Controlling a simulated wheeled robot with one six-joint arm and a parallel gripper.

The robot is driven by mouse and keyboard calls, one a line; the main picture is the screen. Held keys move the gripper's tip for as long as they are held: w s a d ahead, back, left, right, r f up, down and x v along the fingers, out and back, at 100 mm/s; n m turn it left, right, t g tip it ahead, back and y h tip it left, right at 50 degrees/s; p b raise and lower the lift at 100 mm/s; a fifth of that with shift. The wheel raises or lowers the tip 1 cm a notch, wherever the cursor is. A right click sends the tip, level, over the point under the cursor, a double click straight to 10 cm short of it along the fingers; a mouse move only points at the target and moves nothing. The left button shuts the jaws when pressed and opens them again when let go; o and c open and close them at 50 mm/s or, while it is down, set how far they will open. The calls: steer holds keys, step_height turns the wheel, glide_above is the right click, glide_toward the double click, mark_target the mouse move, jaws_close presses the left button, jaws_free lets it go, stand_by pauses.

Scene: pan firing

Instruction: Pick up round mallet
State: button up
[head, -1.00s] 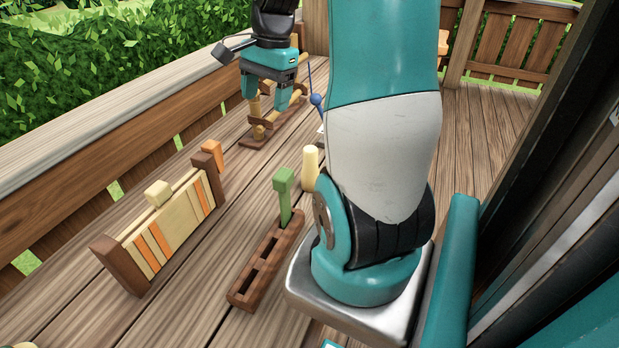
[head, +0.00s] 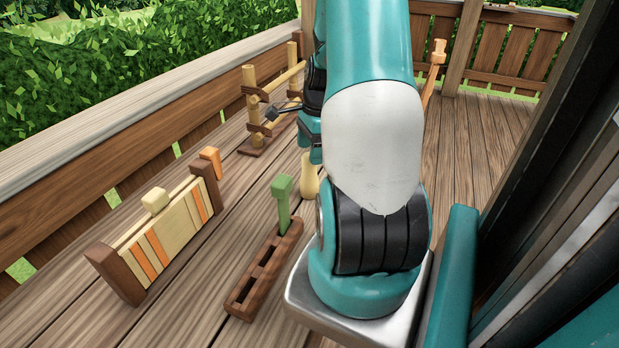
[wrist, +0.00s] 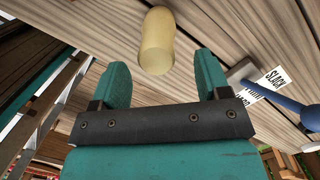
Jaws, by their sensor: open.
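A pale yellow, club-shaped piece with a rounded end, which looks like the round mallet (head: 309,176), stands upright on the deck just beyond the slotted rack in the head view. In the wrist view the mallet (wrist: 157,42) lies ahead of the space between the two fingers, not gripped. My gripper (wrist: 161,68) is open and empty, with one teal finger on each side of that space. In the head view my gripper (head: 314,148) is close above the mallet, mostly hidden behind my arm.
A brown slotted rack (head: 250,292) holds a green square-headed mallet (head: 283,188). A striped wooden panel (head: 165,235) stands left, and a wooden frame (head: 252,118) behind.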

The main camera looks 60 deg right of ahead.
mark_target(308, 167)
steer(key=shift+w+a+f+p, duration=0.1)
steer(key=shift+a+f+p, duration=0.15)
steer(key=shift+f, duration=1.15)
steer(key=shift+w+a+f+p, duration=0.1)
steer(key=shift+a+f+p, duration=0.1)
steer(key=shift+f, duration=1.15)
jaws_close()
